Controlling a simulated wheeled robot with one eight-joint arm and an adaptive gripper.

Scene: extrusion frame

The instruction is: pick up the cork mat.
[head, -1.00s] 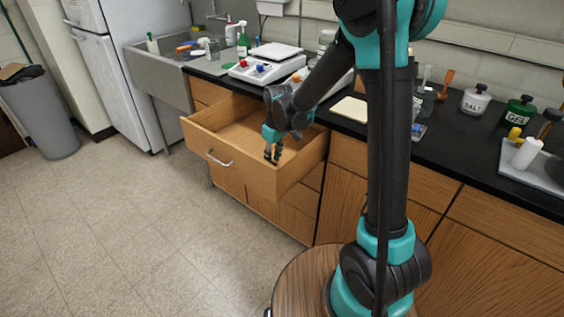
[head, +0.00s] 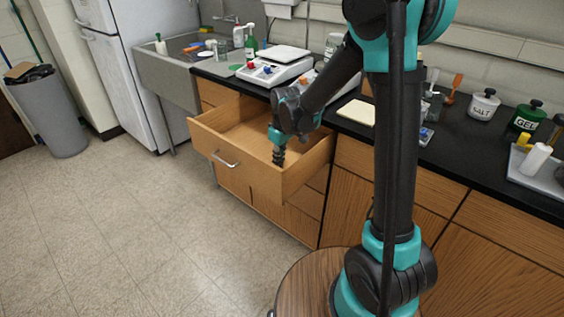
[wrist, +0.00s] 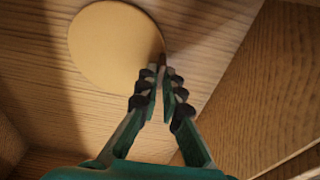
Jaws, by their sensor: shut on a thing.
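The cork mat (wrist: 112,45) is a round, flat, tan disc lying inside the open wooden drawer (head: 236,168) in the wrist view. My gripper (wrist: 163,75) is shut on the mat's right edge, its two dark fingertips close together there. In the head view my gripper (head: 279,160) reaches down into the drawer near its front right corner. The mat is hidden in the head view behind the drawer's front. I cannot tell whether the mat is lifted off the drawer floor.
The drawer walls stand close around my gripper. A sink (head: 165,75) and grey bin (head: 47,110) are left. The floor is clear.

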